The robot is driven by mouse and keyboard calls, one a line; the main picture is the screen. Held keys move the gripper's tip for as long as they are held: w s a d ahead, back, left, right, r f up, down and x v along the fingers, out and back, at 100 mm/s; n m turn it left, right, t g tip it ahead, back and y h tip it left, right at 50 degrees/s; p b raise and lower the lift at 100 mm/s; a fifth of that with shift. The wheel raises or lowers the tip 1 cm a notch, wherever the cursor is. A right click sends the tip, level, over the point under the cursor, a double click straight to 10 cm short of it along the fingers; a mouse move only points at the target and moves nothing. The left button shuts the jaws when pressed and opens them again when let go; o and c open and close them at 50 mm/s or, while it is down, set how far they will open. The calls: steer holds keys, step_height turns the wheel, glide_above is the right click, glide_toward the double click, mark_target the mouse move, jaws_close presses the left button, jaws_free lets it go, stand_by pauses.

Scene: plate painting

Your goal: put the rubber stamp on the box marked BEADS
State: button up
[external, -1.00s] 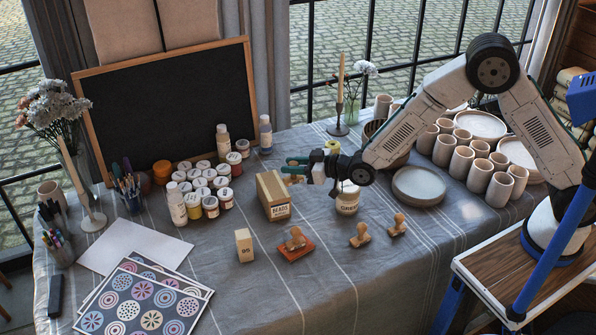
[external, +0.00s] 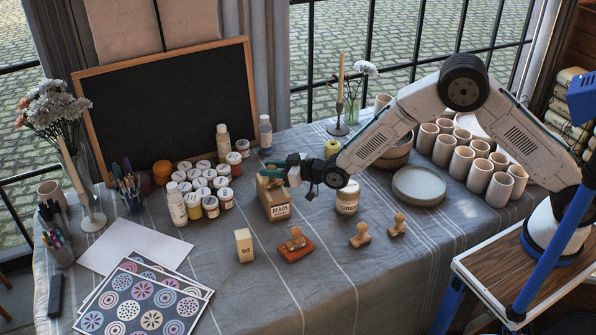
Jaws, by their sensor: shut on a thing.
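The box marked BEADS (external: 278,209) stands upright on the cloth, a tan box with a pale label on its front. Other wooden stamps stand in front: one on a red pad (external: 296,240), one alone (external: 360,235) and one farther right (external: 397,225).
A jar labelled GREEN (external: 347,198) stands right of the box, below my arm. Several paint pots (external: 210,206) stand close on the left. A small block marked 95 (external: 244,245) is in front. A shallow plate (external: 419,187) and several cups (external: 460,163) are at right.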

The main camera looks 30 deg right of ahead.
steer(key=shift+f, duration=0.15)
steer(key=o, duration=1.1)
steer(key=shift+c, duration=0.2)
